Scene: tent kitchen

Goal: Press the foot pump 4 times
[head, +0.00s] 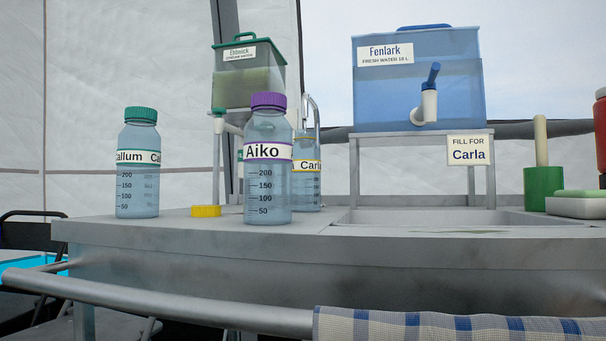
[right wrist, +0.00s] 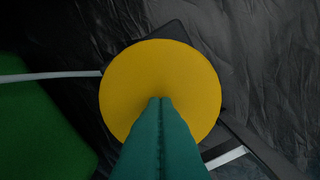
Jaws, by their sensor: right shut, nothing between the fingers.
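The foot pump's round yellow top (right wrist: 160,75) fills the middle of the right wrist view. It sits over a dark flat base on a dark, wrinkled floor. My right gripper (right wrist: 160,100) is shut and empty, its teal fingers pointing at the yellow top. The fingertips overlap the middle of the top in this view; I cannot tell whether they touch it. The pump does not show in the head view. My left gripper is in neither view.
In the right wrist view a pale hose (right wrist: 50,77) runs left from the pump, near a green object (right wrist: 40,125). In the head view a metal counter (head: 150,235) holds bottles labelled Callum (head: 138,190), Aiko (head: 268,185) and Carla (head: 306,185). A towel (head: 450,326) hangs on its front rail.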

